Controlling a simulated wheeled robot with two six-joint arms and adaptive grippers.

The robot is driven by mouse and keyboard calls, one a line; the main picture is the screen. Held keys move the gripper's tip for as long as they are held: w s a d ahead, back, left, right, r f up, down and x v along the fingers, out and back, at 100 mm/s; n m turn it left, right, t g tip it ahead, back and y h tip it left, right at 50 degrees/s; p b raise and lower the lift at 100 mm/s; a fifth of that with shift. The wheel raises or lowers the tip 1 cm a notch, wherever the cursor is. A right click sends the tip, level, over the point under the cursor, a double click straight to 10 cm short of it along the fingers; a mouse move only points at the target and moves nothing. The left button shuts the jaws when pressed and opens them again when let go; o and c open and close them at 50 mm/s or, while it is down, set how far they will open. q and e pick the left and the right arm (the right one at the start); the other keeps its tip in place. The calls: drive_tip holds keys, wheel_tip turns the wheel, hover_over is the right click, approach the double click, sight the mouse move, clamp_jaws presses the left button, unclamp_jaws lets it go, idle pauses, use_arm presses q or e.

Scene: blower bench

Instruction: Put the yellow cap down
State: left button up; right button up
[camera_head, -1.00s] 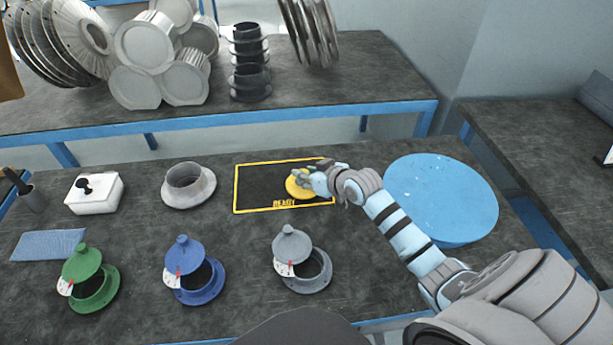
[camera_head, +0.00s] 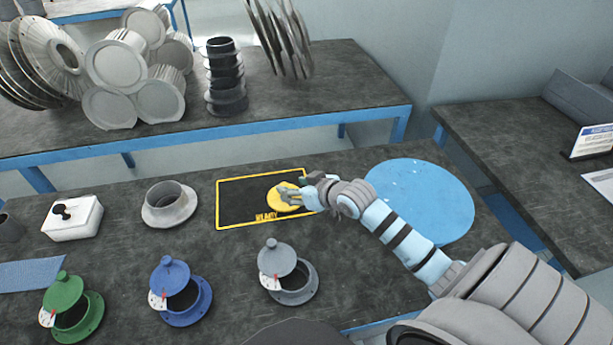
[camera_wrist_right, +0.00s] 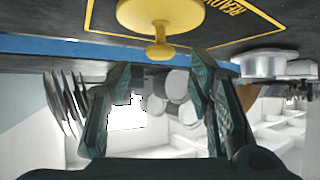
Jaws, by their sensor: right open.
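The yellow cap (camera_head: 276,203) lies on the right part of a black mat (camera_head: 240,204) with a yellow border and lettering. In the right wrist view, the yellow cap (camera_wrist_right: 160,14) is a round disc with a knob at the top of the picture. My right gripper (camera_head: 291,194) reaches in from the right over the cap and partly covers it. In the wrist view my right gripper (camera_wrist_right: 161,62) has its fingers spread wide, with the cap's knob in the gap near the fingertips, clear of both. My left gripper is out of view.
Green (camera_head: 64,291), blue (camera_head: 169,278) and grey (camera_head: 276,259) housings with tilted lids stand along the front. A bare grey flange (camera_head: 168,207) and a white box (camera_head: 73,222) stand left of the mat. A blue round disc (camera_head: 425,197) lies to the right.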

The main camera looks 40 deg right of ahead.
drive_tip(key=p+v, duration=0.2)
drive_tip(key=v, duration=0.6)
drive_tip(key=shift+w, duration=0.1)
